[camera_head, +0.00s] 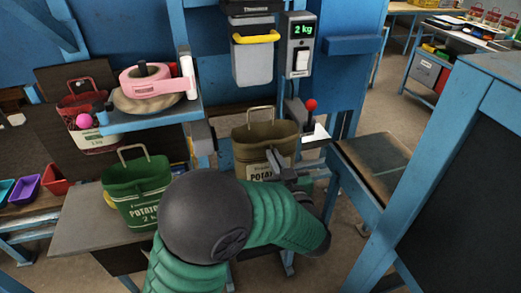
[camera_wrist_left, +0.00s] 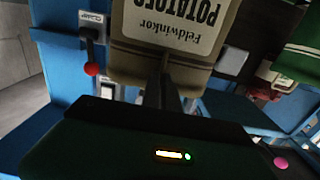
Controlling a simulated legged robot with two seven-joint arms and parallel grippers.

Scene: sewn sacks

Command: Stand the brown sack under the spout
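The brown sack (camera_head: 262,142), with a printed potato label and a raised wire handle, is upright in the head view. Its open mouth is below the grey spout (camera_head: 253,60) with the yellow bar. Its lower part is hidden by my left arm. My left gripper (camera_head: 274,160) is at the sack's front, near the rim. In the left wrist view the brown sack (camera_wrist_left: 178,62) appears upside down, and the narrow fingers (camera_wrist_left: 166,80) lie close together against its rim, seemingly pinching it. My right gripper is not in view.
A scale display (camera_head: 303,30) reads 2 kg beside the spout. A red-knobbed clamp lever (camera_head: 311,105) is right of the sack. A green sack (camera_head: 136,188) stands on the bench at left. A blue shelf (camera_head: 150,119) holds pink tape; a red-and-white sack (camera_head: 85,120) is behind.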

